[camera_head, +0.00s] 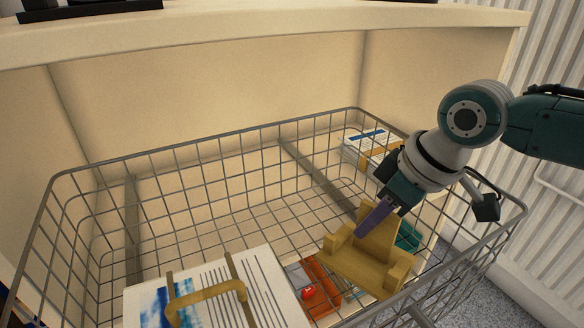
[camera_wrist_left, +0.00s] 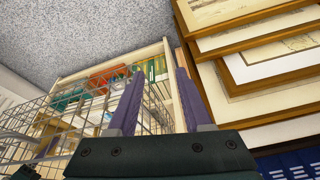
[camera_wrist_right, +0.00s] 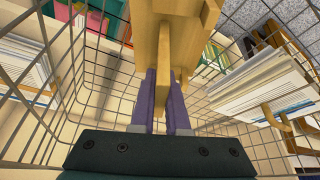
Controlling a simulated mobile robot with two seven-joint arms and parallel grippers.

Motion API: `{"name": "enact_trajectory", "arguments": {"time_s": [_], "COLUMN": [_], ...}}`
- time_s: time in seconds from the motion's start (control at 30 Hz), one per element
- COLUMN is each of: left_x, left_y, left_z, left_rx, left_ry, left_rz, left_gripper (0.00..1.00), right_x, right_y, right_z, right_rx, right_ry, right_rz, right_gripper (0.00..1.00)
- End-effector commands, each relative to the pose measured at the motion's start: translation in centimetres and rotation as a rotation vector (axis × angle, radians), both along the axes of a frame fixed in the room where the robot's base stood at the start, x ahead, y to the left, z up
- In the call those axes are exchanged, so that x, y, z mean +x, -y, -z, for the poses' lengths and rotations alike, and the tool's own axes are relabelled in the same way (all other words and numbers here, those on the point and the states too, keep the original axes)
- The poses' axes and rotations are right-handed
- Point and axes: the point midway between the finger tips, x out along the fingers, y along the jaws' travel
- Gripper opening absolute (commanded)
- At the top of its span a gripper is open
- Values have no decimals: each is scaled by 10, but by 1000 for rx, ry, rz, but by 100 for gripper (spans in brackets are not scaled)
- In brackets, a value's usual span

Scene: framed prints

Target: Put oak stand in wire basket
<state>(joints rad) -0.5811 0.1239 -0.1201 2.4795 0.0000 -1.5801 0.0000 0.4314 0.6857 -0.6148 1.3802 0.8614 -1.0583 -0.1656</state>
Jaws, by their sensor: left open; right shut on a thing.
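The oak stand (camera_head: 365,262) is a yellow-brown wooden piece with a raised back and short end posts. It shows inside the outline of the wire basket (camera_head: 210,144). Whether it touches the basket floor I cannot tell. My right gripper (camera_head: 362,230) is shut on its upright part. In the right wrist view the stand (camera_wrist_right: 170,35) rises from between the purple fingers (camera_wrist_right: 163,80), with basket wires on both sides. My left gripper (camera_wrist_left: 157,85) is open and empty, with the basket (camera_wrist_left: 60,125) beyond it in the left wrist view. The left arm is out of the head view.
A white print pack with a wooden holder (camera_head: 245,285) lies at the basket's front left. Another pack (camera_head: 365,145) shows at the back right. Orange (camera_head: 322,278) and teal (camera_head: 407,236) items show near the stand. Framed prints (camera_wrist_left: 245,65) are stacked right in the left wrist view.

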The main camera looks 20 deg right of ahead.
Motion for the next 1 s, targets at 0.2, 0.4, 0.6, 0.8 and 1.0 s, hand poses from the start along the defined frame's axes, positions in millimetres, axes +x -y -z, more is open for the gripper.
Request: {"name": "enact_trajectory", "arguments": {"time_s": [0.2, 0.4, 0.6, 0.8, 1.0], "left_x": [0, 0, 0, 1, 1], "left_y": [0, 0, 0, 1, 2], "left_z": [1, 1, 0, -3, -33], "left_rx": [2, 1, 0, -6, -9], "left_ry": [0, 1, 2, 2, 2], "left_rz": [2, 1, 0, -3, -6], "left_gripper": [50, 50, 50, 50, 50], "right_x": [0, 0, 0, 0, -12], "right_y": [0, 0, 0, 1, 7], "right_z": [3, 2, 2, -4, -42], "right_rx": [1, 0, 0, -1, -3], "right_ry": [1, 0, 0, 0, 0], "right_rz": [1, 0, 1, 0, -1], "right_gripper": [0, 34, 43, 43, 43]}}
